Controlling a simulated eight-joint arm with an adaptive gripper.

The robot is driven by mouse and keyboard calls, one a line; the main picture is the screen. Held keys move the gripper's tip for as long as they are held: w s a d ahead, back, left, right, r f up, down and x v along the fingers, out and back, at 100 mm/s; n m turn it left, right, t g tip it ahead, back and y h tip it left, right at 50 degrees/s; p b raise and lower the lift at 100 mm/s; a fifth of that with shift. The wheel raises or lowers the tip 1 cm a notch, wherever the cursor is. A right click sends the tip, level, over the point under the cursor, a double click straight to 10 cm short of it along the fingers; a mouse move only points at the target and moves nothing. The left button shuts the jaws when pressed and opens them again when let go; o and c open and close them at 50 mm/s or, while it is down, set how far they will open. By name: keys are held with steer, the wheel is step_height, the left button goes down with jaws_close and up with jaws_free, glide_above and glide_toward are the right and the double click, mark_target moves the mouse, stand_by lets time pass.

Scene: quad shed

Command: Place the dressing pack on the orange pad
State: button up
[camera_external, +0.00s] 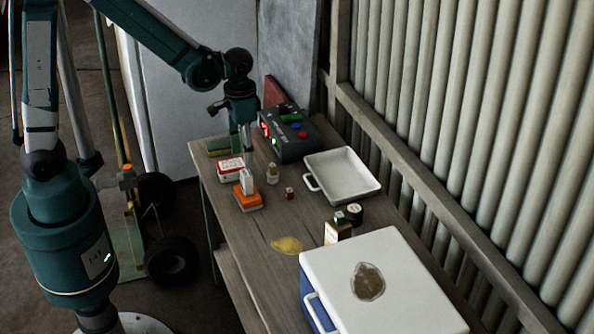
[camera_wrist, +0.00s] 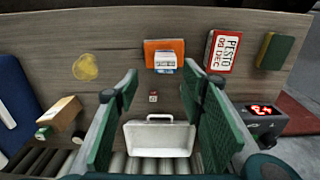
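The orange pad (camera_external: 248,202) lies on the wooden table, left of the small red cube. A small white pack with blue marks, which looks like the dressing pack (camera_external: 246,181), rests on the pad. In the wrist view the orange pad (camera_wrist: 152,47) is at the top centre, with the white pack (camera_wrist: 165,63) over its lower edge.
A red-and-white box (camera_external: 231,170), small bottle (camera_external: 272,173) and red cube (camera_external: 289,194) stand close by. A control box (camera_external: 288,138) and white tray (camera_external: 368,192) are behind. A yellow patch (camera_external: 286,245), carton (camera_external: 337,231) and white-lidded cooler (camera_external: 410,290) lie toward the front.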

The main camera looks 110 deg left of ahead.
steer(key=w+d+r+m+t, duration=0.15)
steer(key=w+d+r, duration=0.25)
steer(key=d+r, duration=0.5)
steer(key=s+d+r+m+t, duration=0.1)
steer(key=s+d+r+m, duration=0.1)
steer(key=d, duration=0.8)
steer(key=s+d+r+m+t, duration=0.2)
steer(key=d+r+m, duration=0.1)
steer(key=d, duration=0.7)
steer(key=s+d+r+m+t, duration=0.2)
steer(key=d+r, duration=0.2)
steer(key=d, duration=0.7)
steer(key=shift+r, duration=0.3)
steer(key=shift+f+t, duration=0.1)
steer(key=shift+t, duration=0.15)
steer(key=shift+f+b, duration=0.6)
steer(key=shift+b, duration=0.05)
